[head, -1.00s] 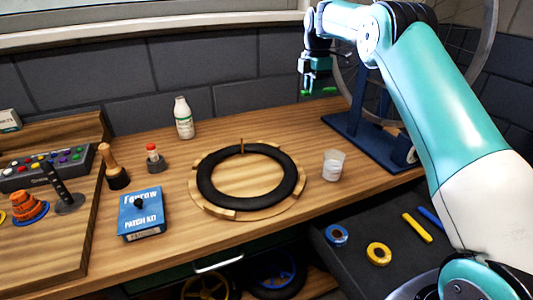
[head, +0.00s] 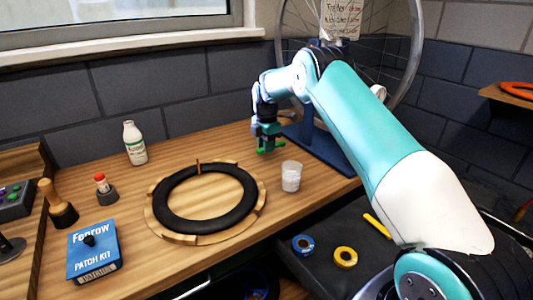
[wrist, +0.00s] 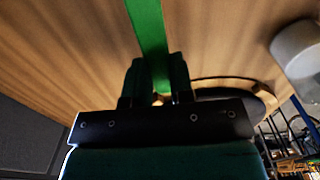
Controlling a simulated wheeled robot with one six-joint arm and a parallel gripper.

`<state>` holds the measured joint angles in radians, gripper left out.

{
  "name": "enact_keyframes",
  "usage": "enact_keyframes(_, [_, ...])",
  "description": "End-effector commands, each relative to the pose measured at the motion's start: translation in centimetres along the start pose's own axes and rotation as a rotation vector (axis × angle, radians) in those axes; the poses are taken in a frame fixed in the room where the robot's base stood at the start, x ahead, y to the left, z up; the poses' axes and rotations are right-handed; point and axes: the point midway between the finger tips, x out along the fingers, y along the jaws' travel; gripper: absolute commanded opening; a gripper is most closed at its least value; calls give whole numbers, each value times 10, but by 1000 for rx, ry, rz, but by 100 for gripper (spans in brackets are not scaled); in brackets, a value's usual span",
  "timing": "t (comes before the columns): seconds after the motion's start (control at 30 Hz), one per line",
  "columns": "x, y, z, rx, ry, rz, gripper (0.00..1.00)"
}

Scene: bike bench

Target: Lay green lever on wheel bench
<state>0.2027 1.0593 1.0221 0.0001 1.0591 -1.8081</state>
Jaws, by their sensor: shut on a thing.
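The green lever (wrist: 148,35) is a long flat strip held between the fingers of my gripper (wrist: 155,85) in the wrist view. In the head view my gripper (head: 268,146) is low over the back right of the wooden wheel bench (head: 205,140), and the lever (head: 270,151) shows as a small green piece at its fingertips. Whether the lever touches the bench top is not clear. The fingers hide part of it.
A black tyre on a wooden ring (head: 160,222) lies left of my gripper. A white cup (head: 291,176) stands close in front, and a blue wheel stand (head: 325,150) is to the right. A white bottle (head: 134,143) and patch kit (head: 93,252) stand left. Bare wood lies behind the ring.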

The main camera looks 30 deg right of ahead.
Motion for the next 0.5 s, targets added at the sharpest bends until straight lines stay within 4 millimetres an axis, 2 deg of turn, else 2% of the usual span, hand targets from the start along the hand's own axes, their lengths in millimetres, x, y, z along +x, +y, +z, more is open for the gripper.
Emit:
enact_keyframes(0.1, [20, -1, 0, 0, 1, -5, 0])
enact_keyframes(0.2, [32, -1, 0, 0, 1, -3, 0])
enact_keyframes(0.5, [35, 0, 0, 0, 0, -2, 0])
